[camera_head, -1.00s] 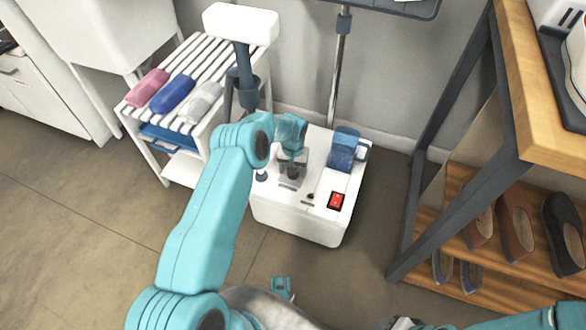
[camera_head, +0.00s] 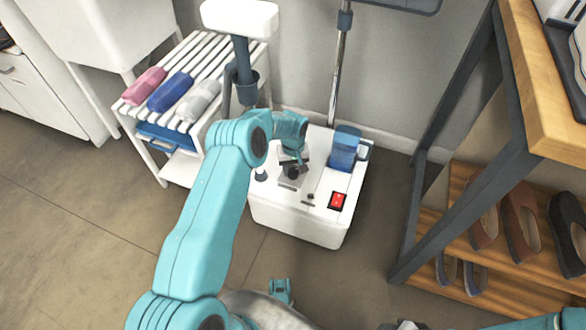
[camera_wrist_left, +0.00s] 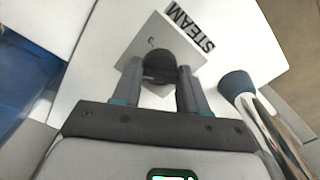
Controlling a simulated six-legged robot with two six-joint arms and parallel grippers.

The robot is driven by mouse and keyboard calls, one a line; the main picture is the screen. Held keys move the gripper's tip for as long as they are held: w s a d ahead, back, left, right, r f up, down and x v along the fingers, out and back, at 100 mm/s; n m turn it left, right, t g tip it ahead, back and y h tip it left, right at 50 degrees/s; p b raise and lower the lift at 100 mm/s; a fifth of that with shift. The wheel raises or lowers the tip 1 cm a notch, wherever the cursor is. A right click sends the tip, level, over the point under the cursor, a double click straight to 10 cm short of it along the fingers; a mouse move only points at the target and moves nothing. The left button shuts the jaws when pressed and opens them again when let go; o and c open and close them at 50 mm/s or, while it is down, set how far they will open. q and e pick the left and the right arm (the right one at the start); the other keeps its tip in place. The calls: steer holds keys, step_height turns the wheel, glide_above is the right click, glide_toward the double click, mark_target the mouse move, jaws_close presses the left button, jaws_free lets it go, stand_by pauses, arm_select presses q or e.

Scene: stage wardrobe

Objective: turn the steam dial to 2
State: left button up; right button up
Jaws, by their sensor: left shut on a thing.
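The steam dial is a dark round knob (camera_wrist_left: 159,66) on a grey square plate (camera_wrist_left: 184,48) with the word STEAM beside it, in the left wrist view. A small "3" shows on the plate; other marks are hidden or too small to read. In the head view the dial (camera_head: 292,173) sits on top of the white steamer base (camera_head: 298,217). My left gripper (camera_wrist_left: 160,72) is shut on the dial, one finger on each side; it also shows in the head view (camera_head: 293,164). My right gripper is not clearly seen.
A blue water tank (camera_head: 344,149) and a red switch (camera_head: 338,201) are on the base. A chrome pole (camera_head: 339,75) rises behind. A white slatted rack (camera_head: 196,55) stands left and a shoe shelf (camera_head: 490,235) right. Floor at front left is free.

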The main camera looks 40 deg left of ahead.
mark_target(293, 169)
arm_select(q)
steer(key=o, duration=1.1)
step_height(293, 169, up, 16)
steer(key=p, duration=0.4)
steer(key=shift+r+p, duration=0.2)
steer(key=shift+p, duration=0.2)
